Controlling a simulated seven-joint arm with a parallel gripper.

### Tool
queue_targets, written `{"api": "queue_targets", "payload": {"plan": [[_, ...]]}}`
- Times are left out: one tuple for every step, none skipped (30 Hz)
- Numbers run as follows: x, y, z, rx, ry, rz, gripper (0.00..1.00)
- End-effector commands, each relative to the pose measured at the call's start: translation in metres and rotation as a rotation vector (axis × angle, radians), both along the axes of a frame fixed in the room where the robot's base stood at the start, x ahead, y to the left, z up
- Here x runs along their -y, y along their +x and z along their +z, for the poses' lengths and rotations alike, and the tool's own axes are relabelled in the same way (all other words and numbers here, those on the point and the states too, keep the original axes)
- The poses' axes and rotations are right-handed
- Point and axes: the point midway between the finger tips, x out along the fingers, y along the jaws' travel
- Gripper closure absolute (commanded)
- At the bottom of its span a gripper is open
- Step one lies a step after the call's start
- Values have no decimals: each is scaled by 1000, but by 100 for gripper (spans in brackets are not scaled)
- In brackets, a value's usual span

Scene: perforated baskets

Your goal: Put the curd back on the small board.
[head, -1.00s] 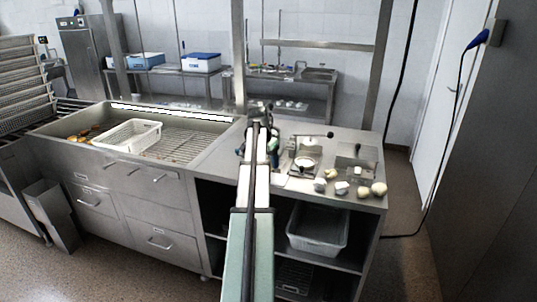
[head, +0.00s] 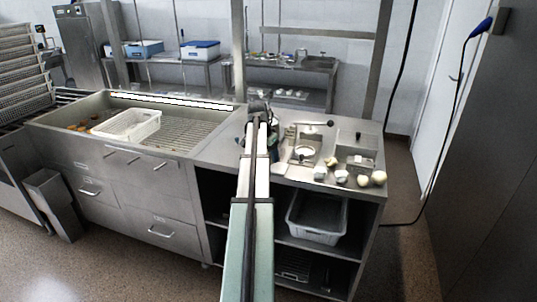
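Several small pale lumps lie near the front edge of the steel counter, to the right of my arm. Two are whitish, one at the left (head: 320,173) and one beside it (head: 341,176); two are yellowish, in the middle (head: 363,181) and at the right (head: 379,178). I cannot tell which of them is the curd. I cannot make out the small board for certain. My gripper (head: 259,106) is at the far end of my outstretched arm, over the counter's left part. Its fingers are too small and too covered by the arm to read.
A steel press-like device with a handle (head: 305,154) stands on the counter behind the lumps. A steel container (head: 359,160) is to its right. A white perforated basket (head: 128,125) sits in the sink at left. A grey crate (head: 317,219) is on the shelf below.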

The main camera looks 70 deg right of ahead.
Motion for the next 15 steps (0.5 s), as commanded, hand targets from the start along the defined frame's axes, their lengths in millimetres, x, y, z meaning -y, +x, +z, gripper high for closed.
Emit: {"api": "queue_targets", "payload": {"plan": [[0, 0, 0, 0, 0, 0, 75], [0, 0, 0, 0, 0, 0, 75], [0, 0, 0, 0, 0, 0, 75], [0, 0, 0, 0, 0, 0, 75], [0, 0, -1, 0, 0, 0, 75], [0, 0, -1, 0, 0, 0, 75], [0, 0, -1, 0, 0, 0, 75], [0, 0, -1, 0, 0, 0, 75], [0, 0, -2, 0, 0, 0, 75], [0, 0, -2, 0, 0, 0, 75], [0, 0, -2, 0, 0, 0, 75], [0, 0, -3, 0, 0, 0, 75], [0, 0, -3, 0, 0, 0, 75], [0, 0, -3, 0, 0, 0, 75], [0, 0, -4, 0, 0, 0, 75]]}}
